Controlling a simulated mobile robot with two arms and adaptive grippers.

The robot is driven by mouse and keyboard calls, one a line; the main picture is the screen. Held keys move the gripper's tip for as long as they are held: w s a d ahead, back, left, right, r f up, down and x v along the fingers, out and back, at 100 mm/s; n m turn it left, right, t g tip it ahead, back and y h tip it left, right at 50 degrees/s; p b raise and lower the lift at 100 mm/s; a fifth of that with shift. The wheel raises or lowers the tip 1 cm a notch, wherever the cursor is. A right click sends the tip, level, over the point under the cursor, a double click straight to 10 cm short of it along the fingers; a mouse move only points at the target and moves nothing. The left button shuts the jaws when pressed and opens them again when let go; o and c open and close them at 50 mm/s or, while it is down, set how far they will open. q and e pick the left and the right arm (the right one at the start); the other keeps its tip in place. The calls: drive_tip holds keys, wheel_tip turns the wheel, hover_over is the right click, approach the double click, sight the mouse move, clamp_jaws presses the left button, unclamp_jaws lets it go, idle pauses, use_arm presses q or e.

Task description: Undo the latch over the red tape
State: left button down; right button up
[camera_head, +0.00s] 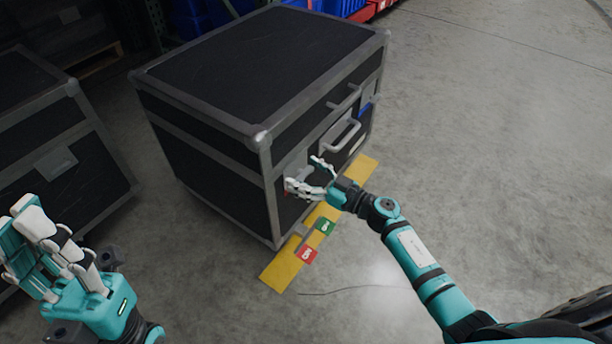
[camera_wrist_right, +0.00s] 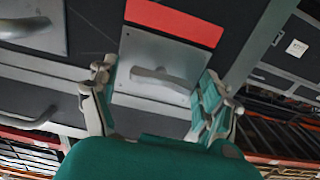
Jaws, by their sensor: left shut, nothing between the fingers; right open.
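The black case (camera_head: 205,135) has grey metal edging and a grey carry handle (camera_head: 340,136) on its front. In the right wrist view, the latch (camera_wrist_right: 160,76) is a grey lever on a metal plate, beside a strip of red tape (camera_wrist_right: 175,20). My right gripper (camera_head: 303,174) is at the front's near-left part and covers most of this latch in the head view. In the right wrist view, its open fingers (camera_wrist_right: 157,76) stand on either side of the lever; whether they touch it I cannot tell. My left gripper (camera_head: 48,250) is shut and empty, away at the lower left.
Another latch plate (camera_head: 370,89) with blue tape (camera_head: 365,108) is farther right on the case. A second black case (camera_head: 55,165) stands left. A yellow strip (camera_head: 283,270) with red (camera_head: 307,254) and green (camera_head: 325,226) labels lies before the case. Floor to the right is clear.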

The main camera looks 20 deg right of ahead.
drive_tip(key=c, duration=1.2)
